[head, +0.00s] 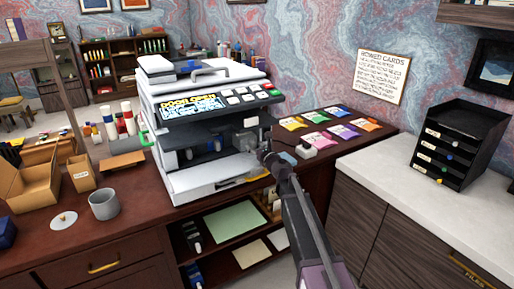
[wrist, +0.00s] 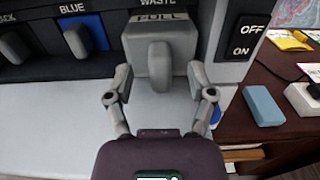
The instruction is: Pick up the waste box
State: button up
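The waste box (wrist: 133,50) is a grey block with a rounded upright handle (wrist: 160,62), under the labels "WASTE" and "FULL" in the wrist view. It sits in the open front of the printer (head: 158,105), and in the head view it shows as a small grey block (head: 246,140). My gripper (wrist: 160,82) is open, its fingers spread to either side of the handle near the box's side edges. Whether the fingertips touch the box cannot be told. In the head view my gripper (head: 265,156) is at the printer's right front, partly hidden by my arm.
The printer's screen (head: 190,106) reads "DOOR OPEN". A blue cartridge slot (wrist: 83,35) is left of the box, and an OFF/ON panel (wrist: 246,38) is right. A blue block (wrist: 263,104) lies on the desk to the right.

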jog(key=shift+s+d, duration=0.2)
jog(key=shift+s, duration=0.15)
jog(key=v, duration=1.1)
jog(key=shift+d+r, duration=0.1)
jog(key=r+g+p, duration=0.1)
jog(key=p, duration=0.3)
jog(key=w+a+r+g+h+p, duration=0.1)
jog(key=r+p, duration=0.1)
jog(key=p, duration=0.2)
jog(key=r+g+h+p, duration=0.1)
jog(key=r+p, duration=0.1)
jog(key=p, duration=0.2)
jog(key=shift+w+a+r+g+p, duration=0.2)
jog(key=shift+g+p, duration=0.1)
jog(key=shift+g, duration=0.1)
